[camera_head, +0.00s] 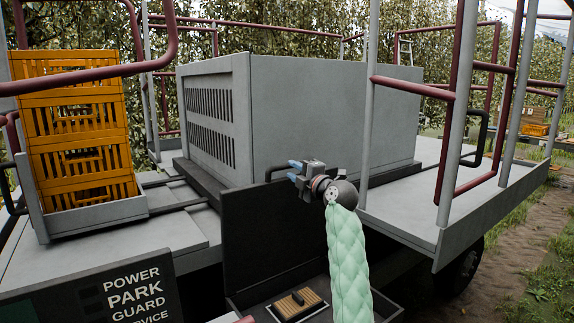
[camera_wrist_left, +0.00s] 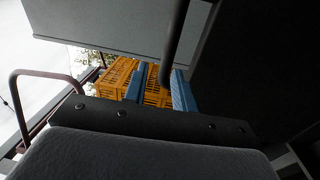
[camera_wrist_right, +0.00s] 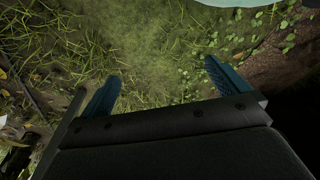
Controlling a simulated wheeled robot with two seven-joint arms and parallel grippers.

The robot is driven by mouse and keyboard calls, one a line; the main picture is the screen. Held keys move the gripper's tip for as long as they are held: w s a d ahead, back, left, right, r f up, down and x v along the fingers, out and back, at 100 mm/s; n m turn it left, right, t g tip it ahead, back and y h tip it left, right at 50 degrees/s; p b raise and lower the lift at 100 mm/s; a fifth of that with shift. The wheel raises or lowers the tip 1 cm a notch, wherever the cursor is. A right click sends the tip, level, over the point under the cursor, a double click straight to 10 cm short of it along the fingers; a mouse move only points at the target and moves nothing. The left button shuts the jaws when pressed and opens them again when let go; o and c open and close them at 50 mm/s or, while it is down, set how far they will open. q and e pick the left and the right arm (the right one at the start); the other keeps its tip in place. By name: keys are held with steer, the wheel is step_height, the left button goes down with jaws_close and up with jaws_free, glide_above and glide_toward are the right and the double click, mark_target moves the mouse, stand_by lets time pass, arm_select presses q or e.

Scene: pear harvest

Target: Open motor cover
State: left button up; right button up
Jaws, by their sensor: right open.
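The motor cover (camera_head: 262,232) is a dark flat panel standing upright at the back of an open compartment (camera_head: 391,305). A black handle (camera_head: 268,174) shows at its top edge. My left gripper (camera_head: 298,173) is at this handle. In the left wrist view the dark handle bar (camera_wrist_left: 175,35) comes down between the blue fingers, close to the right one. The fingers are fairly near each other, but a firm grip cannot be made out. The cover also shows there as a dark surface (camera_wrist_left: 245,60). My right gripper (camera_wrist_right: 164,75) is open and empty above grass in the right wrist view.
A yellow-brown slatted piece (camera_head: 313,305) lies in the compartment. A large grey vented box (camera_head: 320,110) stands behind the cover. Stacked orange crates (camera_head: 80,150) stand at left. Grey posts and red rails (camera_head: 412,86) surround the platform (camera_head: 470,210).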

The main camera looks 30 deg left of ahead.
mark_target(286, 165)
arm_select(q)
steer(key=w+a+h+p, duration=0.2)
steer(key=w+a, duration=0.3)
steer(key=shift+w+a+f+p, duration=0.15)
steer(key=shift+p, duration=0.25)
steer(key=shift+p+x, duration=0.3)
steer(key=shift+x, duration=0.8)
arm_select(e)
step_height(286, 165, down, 7)
steer(key=s+d, duration=0.1)
steer(key=d, duration=0.1)
steer(key=shift+s+t, duration=0.3)
arm_select(q)
steer(key=shift+f, duration=0.2)
jaws_close()
arm_select(e)
steer(key=shift+d, duration=0.1)
